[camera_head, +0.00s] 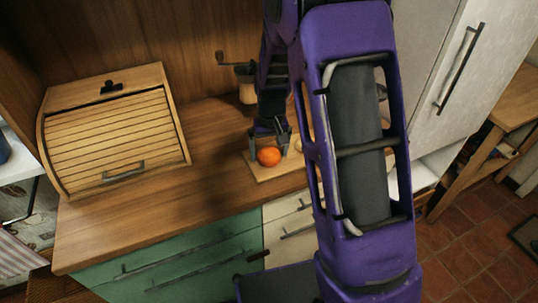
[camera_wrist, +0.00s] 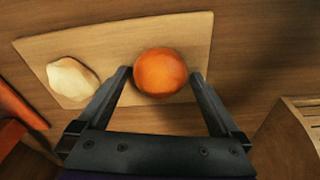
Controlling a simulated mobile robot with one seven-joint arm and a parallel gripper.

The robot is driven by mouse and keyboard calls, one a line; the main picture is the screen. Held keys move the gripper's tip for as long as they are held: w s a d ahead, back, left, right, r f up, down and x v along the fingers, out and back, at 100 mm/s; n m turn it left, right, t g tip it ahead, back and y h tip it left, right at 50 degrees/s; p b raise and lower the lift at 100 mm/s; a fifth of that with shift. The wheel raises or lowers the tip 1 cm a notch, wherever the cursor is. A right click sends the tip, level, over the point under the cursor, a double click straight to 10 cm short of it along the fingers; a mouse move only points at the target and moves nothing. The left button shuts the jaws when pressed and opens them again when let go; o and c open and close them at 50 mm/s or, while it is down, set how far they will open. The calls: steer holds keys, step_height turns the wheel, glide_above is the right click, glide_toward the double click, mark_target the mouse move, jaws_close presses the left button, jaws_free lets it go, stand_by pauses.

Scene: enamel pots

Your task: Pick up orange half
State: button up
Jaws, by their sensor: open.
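The orange half (camera_head: 268,157) rests on a wooden board (camera_head: 262,174) on the counter, its rounded orange peel showing. In the wrist view the orange half (camera_wrist: 160,72) lies at the board's right part, between and slightly beyond my fingertips. My gripper (camera_head: 271,138) is over the board, right at the orange half. In the wrist view my gripper (camera_wrist: 160,74) is open, with one finger on each side of the fruit. I cannot tell whether either finger touches it. The cut face of the orange half is not visible.
A pale, rounded food piece (camera_wrist: 72,79) lies on the board left of the orange half in the wrist view. A wooden bread box (camera_head: 115,130) stands at the counter's left. A grinder with a crank (camera_head: 246,84) stands behind the board. The counter between is clear.

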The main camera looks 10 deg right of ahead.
steer(key=c, duration=1.2)
steer(key=shift+o, duration=0.2)
